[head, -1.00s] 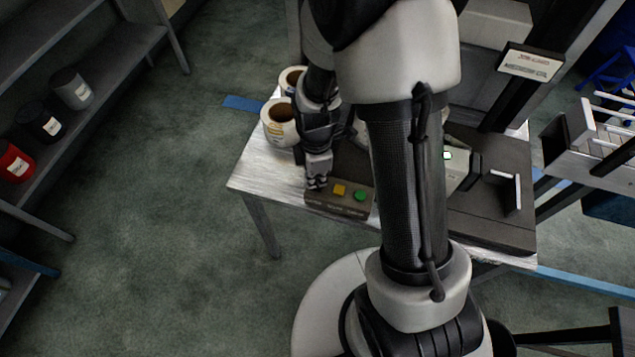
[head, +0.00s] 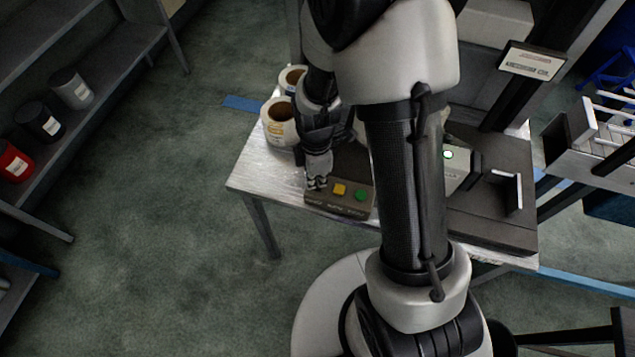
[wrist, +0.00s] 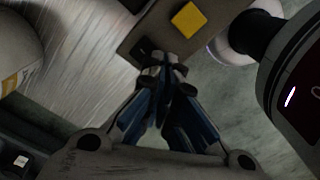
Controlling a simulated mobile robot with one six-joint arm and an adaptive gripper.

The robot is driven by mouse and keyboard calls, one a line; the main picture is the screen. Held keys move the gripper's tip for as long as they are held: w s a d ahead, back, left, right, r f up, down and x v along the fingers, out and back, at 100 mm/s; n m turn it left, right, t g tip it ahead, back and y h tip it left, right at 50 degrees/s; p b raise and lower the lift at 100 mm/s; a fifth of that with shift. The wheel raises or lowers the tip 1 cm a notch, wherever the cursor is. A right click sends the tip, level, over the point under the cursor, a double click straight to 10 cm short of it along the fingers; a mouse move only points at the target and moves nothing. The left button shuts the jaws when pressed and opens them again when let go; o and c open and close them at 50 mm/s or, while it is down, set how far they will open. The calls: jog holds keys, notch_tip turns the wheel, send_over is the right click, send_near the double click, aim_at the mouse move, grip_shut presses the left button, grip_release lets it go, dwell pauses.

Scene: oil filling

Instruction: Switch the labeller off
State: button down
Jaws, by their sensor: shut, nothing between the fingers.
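The labeller's button box (head: 347,208) sits at the front edge of the metal table, with a yellow button (head: 340,189) and a green button (head: 361,195) in view. My gripper (head: 317,186) is shut and empty, pointing down at the box's left end, where it hides whatever is beneath. In the wrist view the closed fingertips (wrist: 166,66) are over the box beside a dark patch (wrist: 146,50), near the yellow button (wrist: 188,19). Contact cannot be told. The dark labeller base (head: 490,225) is partly behind my arm.
Label rolls (head: 279,121) stand at the table's back left. A sign panel (head: 531,61) is on a post at the back right. A shelf with several cans (head: 70,88) is at the left. The floor between shelf and table is clear.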

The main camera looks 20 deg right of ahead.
jog(key=shift+f+b, duration=0.55)
jog(key=shift+f, duration=0.2)
jog(key=shift+r, duration=0.15)
jog(key=shift+r+p, duration=2.8)
jog(key=shift+r, duration=0.6)
jog(key=shift+r, duration=0.1)
jog(key=s+r+m+t, duration=0.2)
jog(key=s+r+m, duration=0.5)
jog(key=r, duration=0.6)
jog(key=s+r+m+t, duration=0.2)
jog(key=s+r+m, duration=0.6)
jog(key=r, duration=0.5)
jog(key=shift+m+t, duration=0.3)
jog(key=shift+m, duration=0.6)
